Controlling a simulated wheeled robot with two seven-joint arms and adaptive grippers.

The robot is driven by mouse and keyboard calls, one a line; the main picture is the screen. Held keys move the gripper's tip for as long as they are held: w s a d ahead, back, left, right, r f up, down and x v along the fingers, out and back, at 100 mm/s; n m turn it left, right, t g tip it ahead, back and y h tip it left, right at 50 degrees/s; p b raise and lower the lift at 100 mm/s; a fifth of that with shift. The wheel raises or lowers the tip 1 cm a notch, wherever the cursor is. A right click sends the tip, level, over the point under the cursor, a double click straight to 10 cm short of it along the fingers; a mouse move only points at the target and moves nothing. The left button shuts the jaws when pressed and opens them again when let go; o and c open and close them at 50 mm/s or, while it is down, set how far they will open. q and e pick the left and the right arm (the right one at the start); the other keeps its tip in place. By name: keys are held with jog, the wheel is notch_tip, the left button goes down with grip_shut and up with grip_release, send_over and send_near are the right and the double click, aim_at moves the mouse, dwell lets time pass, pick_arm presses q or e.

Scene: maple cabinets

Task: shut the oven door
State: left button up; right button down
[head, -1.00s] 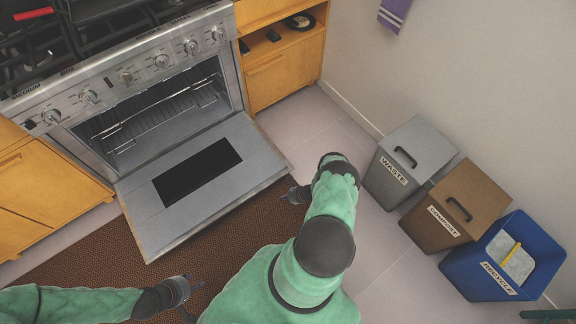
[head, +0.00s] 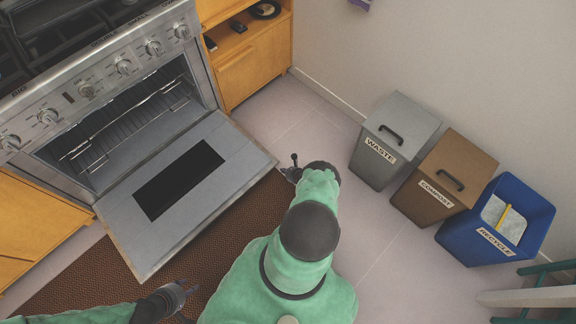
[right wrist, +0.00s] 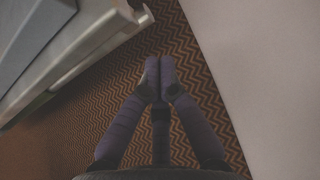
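The oven (head: 58,118) stands at the upper left with its door (head: 205,207) hanging open, folded down flat in front of the dark cavity with racks. The door has a grey frame and a black window. My right gripper (head: 289,170) is just beyond the door's right outer corner, with a small gap in the head view. In the right wrist view its fingertips (right wrist: 160,77) are together and empty, and the door edge (right wrist: 75,68) lies to their upper left. My left gripper (head: 187,288) is near the door's lower outer corner; its finger opening is unclear.
A brown patterned mat (head: 85,283) lies below the door. Waste (head: 380,165), compost (head: 430,205) and recycle (head: 463,246) bins stand along the right wall. Wooden cabinets (head: 252,68) flank the oven. The pale floor between cabinet and bins is clear. A green-framed stool or chair (head: 545,290) shows at lower right.

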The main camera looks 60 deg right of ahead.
jog(key=shift+w+d+r+b, duration=0.25)
jog(key=shift+w+r+b, duration=0.65)
jog(key=shift+w, duration=0.3)
jog(key=shift+r, duration=0.1)
